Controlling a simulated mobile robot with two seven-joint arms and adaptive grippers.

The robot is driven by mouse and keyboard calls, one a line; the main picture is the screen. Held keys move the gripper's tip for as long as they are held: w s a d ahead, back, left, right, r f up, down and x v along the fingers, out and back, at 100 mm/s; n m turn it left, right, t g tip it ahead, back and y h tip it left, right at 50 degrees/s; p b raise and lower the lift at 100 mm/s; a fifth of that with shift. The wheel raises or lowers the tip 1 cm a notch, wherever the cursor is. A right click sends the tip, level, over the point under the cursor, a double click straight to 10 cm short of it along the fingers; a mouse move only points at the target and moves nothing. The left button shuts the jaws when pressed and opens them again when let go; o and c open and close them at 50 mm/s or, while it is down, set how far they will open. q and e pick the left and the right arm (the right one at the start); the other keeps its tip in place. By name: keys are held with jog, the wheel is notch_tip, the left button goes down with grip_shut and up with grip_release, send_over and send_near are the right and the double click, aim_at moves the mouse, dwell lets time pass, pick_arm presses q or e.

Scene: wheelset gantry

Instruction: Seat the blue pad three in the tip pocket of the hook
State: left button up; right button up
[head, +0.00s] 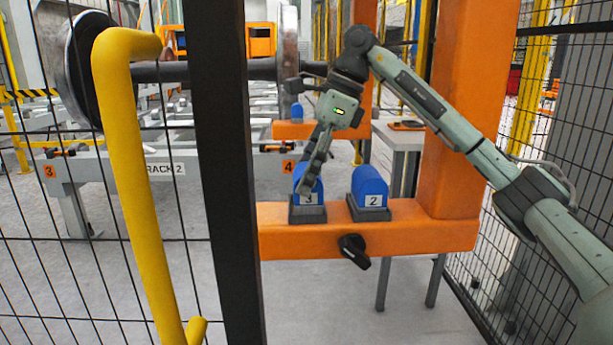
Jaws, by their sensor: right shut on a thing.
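The blue pad three (309,198), labelled "3", sits in a dark grey pocket (308,214) near the left end of the orange hook (420,236). My right gripper (308,180) reaches down from above and is shut on pad three, hiding part of its upper side. The pad looks upright; I cannot tell how deep it sits in the pocket. A blue pad labelled "2" (370,188) stands in its own dark holder to the right on the same orange arm. My left gripper is not in view.
A black knob (354,250) sticks out of the hook's front. A dark post (222,150) and a yellow bent rail (135,180) stand at the left, with wire mesh. An orange column (462,110) rises at the right. A wheelset (290,60) is behind.

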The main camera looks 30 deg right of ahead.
jog(key=shift+f, duration=0.3)
jog(key=o, duration=1.5)
jog(key=shift+d, duration=0.1)
jog(key=shift+c, duration=0.2)
jog(key=v, duration=0.7)
jog(key=shift+r, duration=0.3)
